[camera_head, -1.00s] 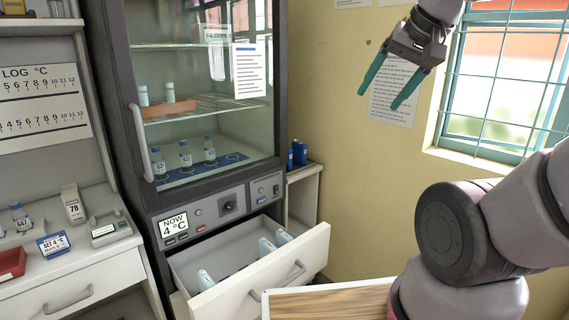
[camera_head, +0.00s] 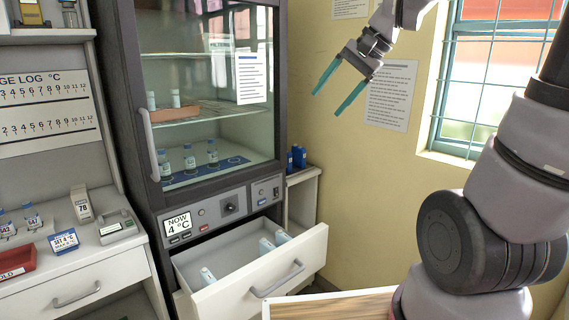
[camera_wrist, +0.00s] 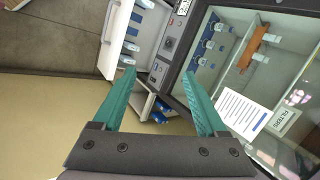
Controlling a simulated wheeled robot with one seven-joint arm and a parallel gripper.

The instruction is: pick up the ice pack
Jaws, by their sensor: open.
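Two upright blue blocks (camera_head: 296,157), which look like ice packs, stand close together on a low white side shelf right of the incubator. They also show as blue shapes (camera_wrist: 160,115) in the wrist view, between the fingers and partly hidden by the shelf. My gripper (camera_head: 328,103) has teal fingers, spread apart with nothing between them. It is in the air in front of the yellow wall, above and to the right of the blue blocks in the head view. The open fingers also show in the wrist view (camera_wrist: 158,73).
The incubator (camera_head: 217,187) has its glass door shut, with bottles on shelves inside. A counter (camera_head: 90,255) with small instruments is at left. A barred window (camera_head: 495,75) is at right.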

